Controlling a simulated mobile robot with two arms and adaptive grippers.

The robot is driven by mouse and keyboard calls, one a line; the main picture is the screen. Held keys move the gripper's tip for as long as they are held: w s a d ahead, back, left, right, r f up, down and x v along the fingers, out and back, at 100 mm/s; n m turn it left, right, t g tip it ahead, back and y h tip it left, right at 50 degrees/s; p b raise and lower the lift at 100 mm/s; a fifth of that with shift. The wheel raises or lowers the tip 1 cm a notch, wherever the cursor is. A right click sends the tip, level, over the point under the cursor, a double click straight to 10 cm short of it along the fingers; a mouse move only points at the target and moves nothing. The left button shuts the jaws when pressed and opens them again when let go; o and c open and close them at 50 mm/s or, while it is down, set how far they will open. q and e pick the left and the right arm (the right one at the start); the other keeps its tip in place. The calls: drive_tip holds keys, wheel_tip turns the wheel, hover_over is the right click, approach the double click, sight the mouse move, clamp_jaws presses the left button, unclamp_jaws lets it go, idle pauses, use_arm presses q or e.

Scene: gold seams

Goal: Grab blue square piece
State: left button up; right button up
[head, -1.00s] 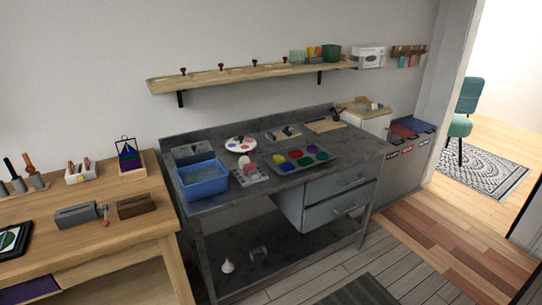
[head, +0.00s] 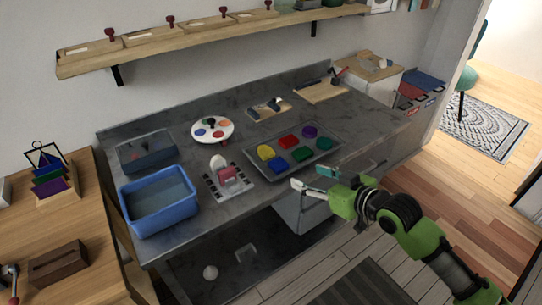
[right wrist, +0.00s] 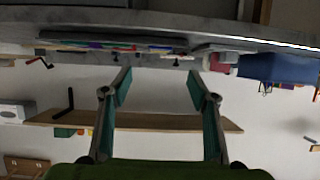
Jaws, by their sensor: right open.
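The blue square piece (head: 278,164) lies in the front left part of a dark grey tray (head: 252,167) on the metal workbench. Around it in the tray are a yellow piece (head: 266,152), red pieces, a green piece (head: 302,154) and a purple piece (head: 310,131). My right gripper (head: 308,178) is open and empty, in front of the tray and to the right of the blue piece. In the right wrist view its two fingers (right wrist: 158,80) are spread apart. My left gripper is not in view.
On the grey workbench (head: 262,193), a white stamp-like item (head: 228,180) and a blue water tub (head: 158,200) stand left of the tray. A round paint palette (head: 212,130) lies behind. A wooden shelf (head: 195,42) runs along the wall above.

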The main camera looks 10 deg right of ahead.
sight(281, 165)
drive_tip(key=x, duration=0.7)
drive_tip(key=shift+w+a+f, duration=0.1)
drive_tip(key=shift+w+a, duration=0.05)
drive_tip(key=shift+w, duration=0.1)
drive_tip(key=shift+w+a+f, duration=0.1)
drive_tip(key=shift+w, duration=0.2)
drive_tip(key=x, duration=0.4)
drive_tip(key=shift+w+f, duration=0.2)
drive_tip(key=shift+w, duration=0.05)
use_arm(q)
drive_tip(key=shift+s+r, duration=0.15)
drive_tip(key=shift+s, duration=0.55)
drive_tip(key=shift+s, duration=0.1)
use_arm(e)
drive_tip(key=c, duration=1.2)
